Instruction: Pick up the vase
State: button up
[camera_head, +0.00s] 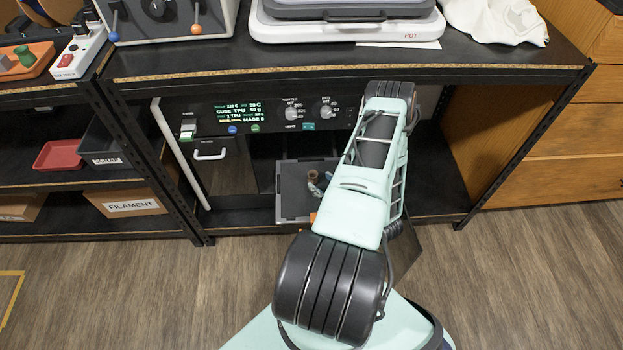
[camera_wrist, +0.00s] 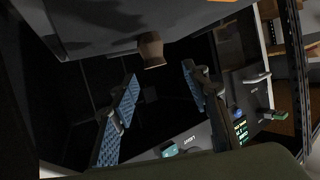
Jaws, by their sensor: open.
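The vase (camera_wrist: 151,50) is a small brown flared piece in the wrist view, which shows the scene turned over. It stands on the grey plate (camera_wrist: 95,22) of the machine. My gripper (camera_wrist: 159,76) is open, its two blue ribbed pads apart on either side and short of the vase, with nothing between them. In the head view a small brown shape, likely the vase (camera_head: 314,187), shows on the grey plate just left of my arm. My gripper is mostly hidden behind my arm there.
The machine has a front panel with a lit display (camera_head: 238,116) and knobs, under a dark shelf top (camera_head: 200,62). Its white-edged door (camera_head: 180,155) stands open at the left. Shelf posts flank the bay. A filament box (camera_head: 125,203) sits lower left.

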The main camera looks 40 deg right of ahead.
aim_at(311, 173)
jog(key=x, duration=0.7)
jog(key=shift+d+b, duration=0.35)
jog(key=shift+b, duration=0.05)
jog(key=shift+s, duration=0.1)
jog(key=shift+c, duration=0.7)
jog(key=c, duration=0.8)
